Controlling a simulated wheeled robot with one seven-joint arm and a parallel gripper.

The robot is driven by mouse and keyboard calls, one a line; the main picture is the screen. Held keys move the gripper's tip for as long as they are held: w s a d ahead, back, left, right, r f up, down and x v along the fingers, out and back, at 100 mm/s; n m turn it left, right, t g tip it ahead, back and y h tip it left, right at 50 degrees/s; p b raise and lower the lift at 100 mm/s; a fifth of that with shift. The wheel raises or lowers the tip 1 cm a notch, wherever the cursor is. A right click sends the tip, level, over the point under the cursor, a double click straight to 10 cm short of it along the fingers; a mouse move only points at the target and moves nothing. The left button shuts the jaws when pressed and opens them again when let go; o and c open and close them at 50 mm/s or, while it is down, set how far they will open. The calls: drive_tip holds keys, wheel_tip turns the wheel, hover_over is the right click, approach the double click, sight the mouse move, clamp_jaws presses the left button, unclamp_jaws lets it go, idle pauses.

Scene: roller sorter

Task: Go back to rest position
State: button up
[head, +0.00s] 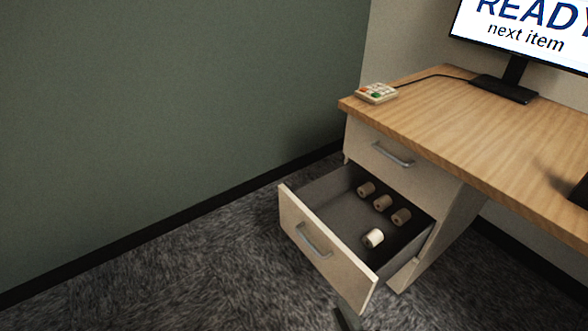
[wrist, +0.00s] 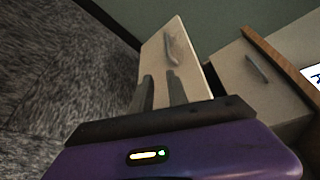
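My gripper (wrist: 160,78) shows in the wrist view with its two dark fingers apart and nothing between them. The fingers overlap the pale front (wrist: 194,65) of the pulled-out drawer in the picture; its handle (wrist: 171,48) lies beyond the fingertips, apart from them. I cannot surely make out my gripper in the head view.
The upper drawer (head: 375,145) is shut under the wooden desk (head: 450,115). A small button box (head: 376,93) sits on the desk corner, with a cable. A monitor (head: 525,30) reads "READY next item". Carpet (head: 180,270) is clear left of the drawer, up to the green wall (head: 170,90).

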drive_tip(key=s+d+r+n+h, duration=0.1)
drive_tip(key=s+d+r+n, duration=0.2)
drive_tip(key=s+r+n, duration=0.55)
drive_tip(key=s+d+r+n+h, duration=0.25)
drive_tip(key=s+r+n, duration=0.2)
drive_tip(key=s, duration=0.65)
drive_tip(key=s+d+r+n+h, duration=0.1)
drive_tip(key=s+d+r+n, duration=0.2)
drive_tip(key=s+r+n, duration=0.35)
wheel_tip(320, 180, up, 20)
drive_tip(key=s+p, duration=0.2)
drive_tip(key=p, duration=1.9)
drive_tip(key=shift+s+r+n+p, duration=0.15)
drive_tip(key=shift+s+n+p, duration=0.2)
